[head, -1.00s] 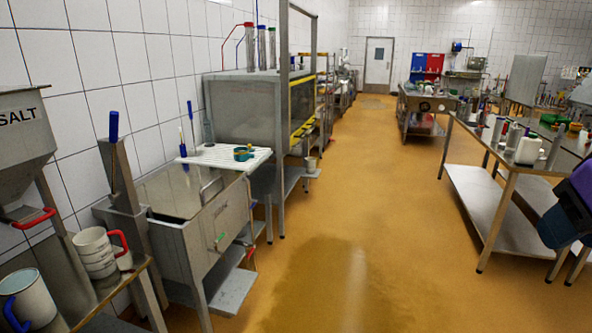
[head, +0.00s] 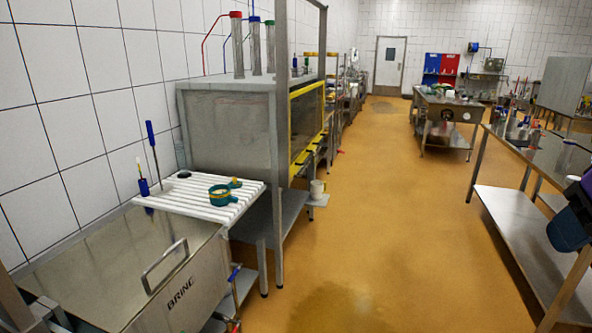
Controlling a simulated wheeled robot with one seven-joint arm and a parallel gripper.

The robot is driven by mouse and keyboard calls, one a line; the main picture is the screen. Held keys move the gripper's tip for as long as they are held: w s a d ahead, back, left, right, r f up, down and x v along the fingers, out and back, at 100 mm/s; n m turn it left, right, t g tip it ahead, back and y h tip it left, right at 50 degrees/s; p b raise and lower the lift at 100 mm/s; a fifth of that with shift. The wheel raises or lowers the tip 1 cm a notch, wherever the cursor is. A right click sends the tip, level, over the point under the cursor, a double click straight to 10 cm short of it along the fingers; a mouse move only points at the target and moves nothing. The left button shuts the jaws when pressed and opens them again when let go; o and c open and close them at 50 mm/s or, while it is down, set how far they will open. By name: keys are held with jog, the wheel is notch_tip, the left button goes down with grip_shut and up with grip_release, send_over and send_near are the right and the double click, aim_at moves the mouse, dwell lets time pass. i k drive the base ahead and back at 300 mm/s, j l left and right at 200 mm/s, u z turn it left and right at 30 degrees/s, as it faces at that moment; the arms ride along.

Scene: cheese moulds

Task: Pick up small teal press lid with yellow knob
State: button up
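A small teal round piece with a yellow top (head: 219,195) sits on the white slatted rack (head: 205,204), left of the picture's middle. Just behind it to the right, a smaller teal piece with a yellow knob (head: 234,183) lies on the same rack, close to it or touching. At this size I cannot tell for certain which of the two is the press lid. My gripper's fingers are not visible, and nothing of mine is near the rack.
The rack lies over the far end of a steel brine tank (head: 188,290) with a raised handle. A blue-handled tool (head: 151,140) stands at the wall side. A steel cabinet with a post (head: 277,190) stands behind the rack. The orange floor (head: 390,200) is clear down the middle.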

aim_at(234, 184)
jog(key=i+l+u, duration=0.1)
jog(key=i, duration=1.6)
jog(key=i+l+u, duration=0.1)
jog(key=i+u, duration=0.3)
jog(key=i+l+u, duration=0.35)
jog(key=i, duration=0.15)
jog(key=i+l+u, duration=0.2)
jog(key=i+u, duration=0.2)
jog(key=i+l+u, duration=0.1)
jog(key=i, duration=0.2)
jog(key=i+l, duration=0.2)
jog(key=i+u, duration=0.05)
jog(key=i, duration=0.05)
